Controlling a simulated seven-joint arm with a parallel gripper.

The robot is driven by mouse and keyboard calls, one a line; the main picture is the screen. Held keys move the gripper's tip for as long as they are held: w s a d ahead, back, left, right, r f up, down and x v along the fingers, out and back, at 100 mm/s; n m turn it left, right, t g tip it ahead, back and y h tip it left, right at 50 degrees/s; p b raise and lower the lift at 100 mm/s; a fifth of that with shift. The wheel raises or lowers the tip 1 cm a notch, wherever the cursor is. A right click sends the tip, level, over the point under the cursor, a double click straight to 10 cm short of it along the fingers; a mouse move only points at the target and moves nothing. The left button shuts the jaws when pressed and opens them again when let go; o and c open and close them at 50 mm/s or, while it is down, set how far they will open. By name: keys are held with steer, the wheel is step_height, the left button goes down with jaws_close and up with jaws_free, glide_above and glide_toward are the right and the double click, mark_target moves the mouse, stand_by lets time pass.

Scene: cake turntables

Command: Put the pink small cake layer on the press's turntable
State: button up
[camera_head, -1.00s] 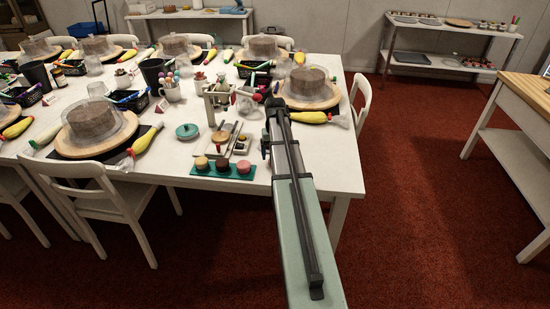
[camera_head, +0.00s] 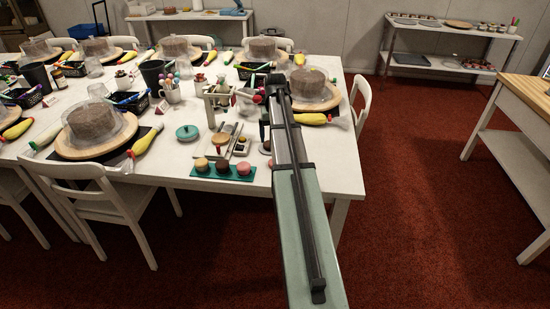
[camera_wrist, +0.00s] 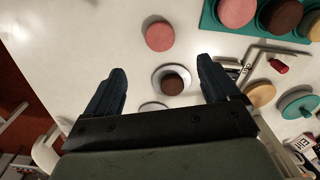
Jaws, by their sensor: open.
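My gripper (camera_wrist: 161,78) is open and empty, pointing down over the table. A small brown layer on a white round base (camera_wrist: 159,78) shows between the fingers. A pale frame with a red knob (camera_wrist: 279,64) stands to the right. I cannot tell for certain which part is the press's turntable.
A teal tray (camera_wrist: 209,30) holds pink, brown and yellow cakes near the table's front edge. A tan disc (camera_wrist: 262,94) and a teal lidlike disc (camera_wrist: 298,103) are right of my gripper. A domed cake (camera_head: 315,84) stands behind my arm. Table left of the pink layer is clear.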

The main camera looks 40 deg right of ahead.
steer(key=s+a+h, duration=0.1)
steer(key=s+a, duration=0.2)
steer(key=a, duration=0.6)
steer(key=shift+w+d+f+m+t+h, duration=0.45)
steer(key=shift+d+f+m, duration=0.8)
steer(key=shift+f, duration=0.8)
steer(key=shift+w+d+f+m+t+h, duration=0.2)
steer(key=shift+w+d+f+m+h, duration=0.3)
steer(key=shift+d+f+m, duration=1.15)
steer(key=shift+w+d+f+m+t+h, duration=0.5)
steer(key=shift+d+f, duration=0.6)
steer(key=shift+f, duration=1.4)
steer(key=shift+s, duration=0.15)
steer(key=shift+c, duration=0.4)
